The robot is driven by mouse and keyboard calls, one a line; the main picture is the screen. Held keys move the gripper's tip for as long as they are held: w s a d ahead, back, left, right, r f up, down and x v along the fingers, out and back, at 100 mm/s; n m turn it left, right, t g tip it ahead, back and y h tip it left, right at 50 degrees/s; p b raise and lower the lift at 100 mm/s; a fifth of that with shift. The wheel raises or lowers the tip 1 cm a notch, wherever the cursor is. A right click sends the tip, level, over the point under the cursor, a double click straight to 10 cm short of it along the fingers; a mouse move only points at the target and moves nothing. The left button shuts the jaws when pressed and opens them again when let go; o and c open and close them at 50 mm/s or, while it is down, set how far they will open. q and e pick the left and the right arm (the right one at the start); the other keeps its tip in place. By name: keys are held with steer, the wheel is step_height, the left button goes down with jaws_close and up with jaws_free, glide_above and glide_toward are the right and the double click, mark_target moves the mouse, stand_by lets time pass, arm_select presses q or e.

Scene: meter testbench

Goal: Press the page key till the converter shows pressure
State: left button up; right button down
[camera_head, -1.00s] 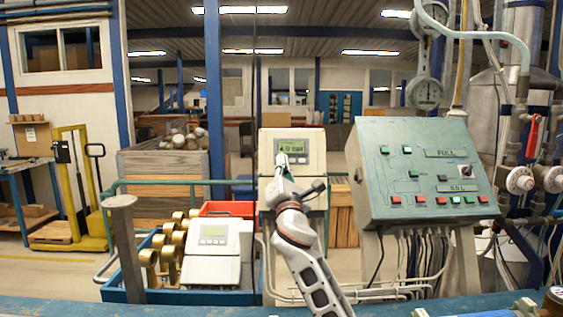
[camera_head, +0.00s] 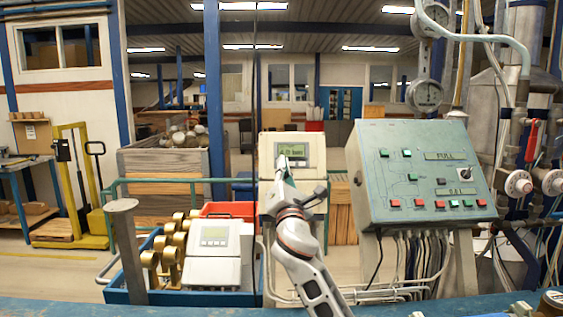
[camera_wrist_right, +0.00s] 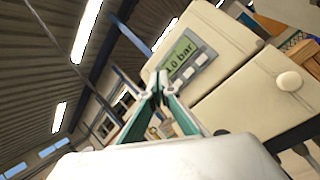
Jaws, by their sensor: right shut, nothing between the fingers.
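The converter (camera_head: 317,150) is a cream box with a green display (camera_head: 292,151); the wrist view shows the display (camera_wrist_right: 179,56) reading a value in bar, its first digits partly cut off. Pale keys (camera_wrist_right: 202,58) sit in a row beside the display; I cannot tell which is the page key. My right gripper (camera_head: 283,166) is shut and empty, its tips just in front of the converter's key area. In the wrist view the fingertips (camera_wrist_right: 159,82) lie near the end of the key row; contact is unclear. My left gripper is out of view.
A green control panel (camera_head: 415,165) with coloured buttons stands right of the converter. A blue tray (camera_head: 205,298) at lower left holds another display unit (camera_head: 214,236) and brass parts. A red bin (camera_head: 228,209) sits behind it. A blue edge (camera_head: 60,306) runs along the front.

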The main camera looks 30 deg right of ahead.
steer(key=shift+s+a+r, duration=0.25)
steer(key=shift+s+a, duration=0.1)
steer(key=shift+s, duration=0.25)
steer(key=shift+s+a+r, duration=0.25)
steer(key=shift+s+a, duration=0.1)
steer(key=shift+s, duration=0.25)
steer(key=shift+s+a+r, duration=0.25)
steer(key=shift+s+a, duration=0.15)
steer(key=shift+s, duration=0.25)
stand_by(0.7)
